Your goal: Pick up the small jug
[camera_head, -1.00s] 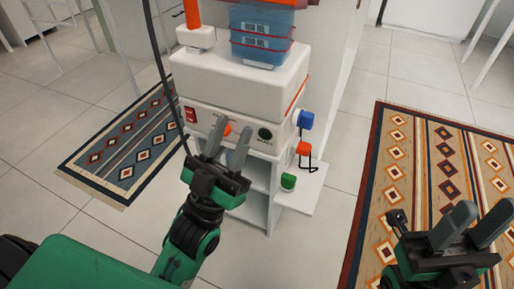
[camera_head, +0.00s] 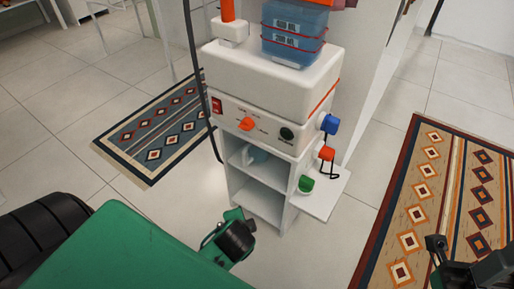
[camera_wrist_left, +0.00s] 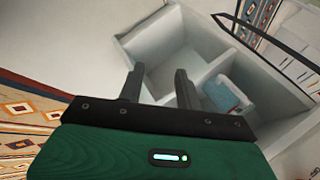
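A small pale blue object, seemingly the small jug (camera_head: 257,154), sits inside the upper shelf compartment of the white cabinet (camera_head: 220,160). Its top is hidden in the head view. In the left wrist view a light blue object (camera_wrist_left: 226,94), likely the same jug, sits in one compartment, right of the fingers. My left gripper (camera_wrist_left: 158,82) is open and empty, with its two fingers apart, in front of the shelves and not touching the jug. In the head view the left wrist is low in front of the cabinet. My right gripper (camera_head: 475,268) is cut off at the lower right corner.
Blue containers (camera_head: 294,34) stand on top of the cabinet. Patterned rugs (camera_head: 425,210) lie left and right. The floor in front is clear.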

